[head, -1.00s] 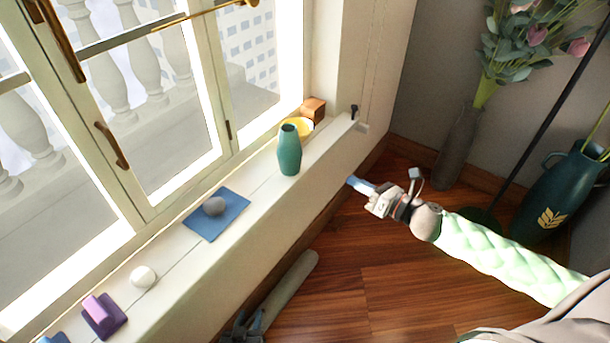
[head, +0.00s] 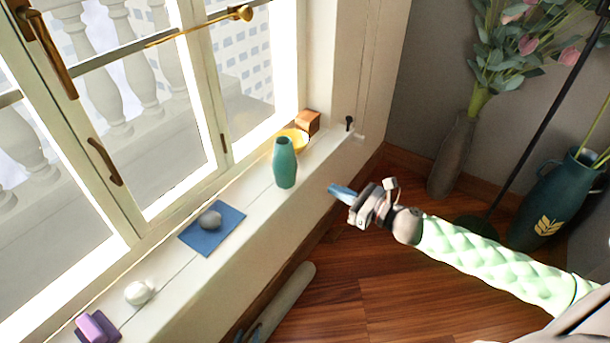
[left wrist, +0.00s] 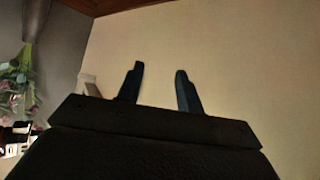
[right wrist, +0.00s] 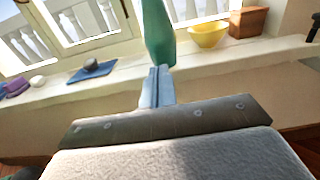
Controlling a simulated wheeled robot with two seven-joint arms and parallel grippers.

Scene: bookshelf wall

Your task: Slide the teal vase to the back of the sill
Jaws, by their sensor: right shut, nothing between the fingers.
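The teal vase (head: 285,163) stands upright on the white sill (head: 258,212), close to its front edge. My right gripper (head: 332,188) is shut and empty, in front of the sill to the right of the vase. A gap shows between its tips and the vase in the head view.
A yellow bowl (head: 296,137) and a wooden block (head: 307,122) stand behind the vase, toward the sill's far end. A grey stone on a blue cloth (head: 228,218), a white ball (head: 139,292) and a purple object (head: 95,328) lie nearer. The window (head: 110,165) borders the sill.

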